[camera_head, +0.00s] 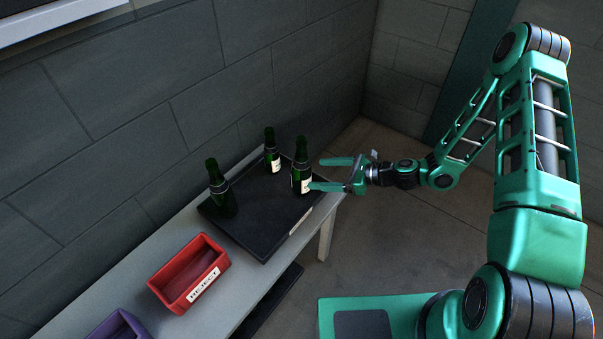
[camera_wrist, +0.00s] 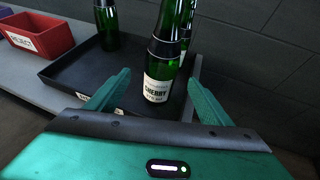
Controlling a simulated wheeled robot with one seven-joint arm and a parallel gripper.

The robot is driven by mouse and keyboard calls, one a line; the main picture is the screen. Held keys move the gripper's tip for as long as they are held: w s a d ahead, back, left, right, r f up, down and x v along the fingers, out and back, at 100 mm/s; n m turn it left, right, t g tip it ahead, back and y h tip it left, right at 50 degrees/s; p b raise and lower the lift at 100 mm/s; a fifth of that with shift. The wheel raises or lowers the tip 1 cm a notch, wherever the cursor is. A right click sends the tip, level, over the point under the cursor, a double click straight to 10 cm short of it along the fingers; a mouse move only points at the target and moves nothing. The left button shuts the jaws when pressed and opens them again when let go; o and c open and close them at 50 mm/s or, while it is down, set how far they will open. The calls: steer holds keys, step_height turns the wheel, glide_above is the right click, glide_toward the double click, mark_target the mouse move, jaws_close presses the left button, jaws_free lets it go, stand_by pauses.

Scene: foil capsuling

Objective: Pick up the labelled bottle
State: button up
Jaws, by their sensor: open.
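A green bottle (camera_head: 301,178) with a white label stands upright near the right edge of the black tray (camera_head: 247,242). A second bottle (camera_head: 272,155), also with a white label, stands behind. A third bottle (camera_head: 221,195) stands left, no label visible.
The tray rests on a grey bench (camera_head: 190,228) along a block wall. A red box (camera_head: 188,272) marked "REJECT" and a purple box (camera_head: 119,325) stand nearer on the bench. The second bottle (camera_wrist: 187,22) is close behind the front one. Open floor lies right of the bench.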

mark_target(301, 172)
steer(key=shift+x, duration=4.25)
steer(key=shift+w+d, duration=0.1)
steer(key=shift+d, duration=0.05)
steer(key=c, duration=1.5)
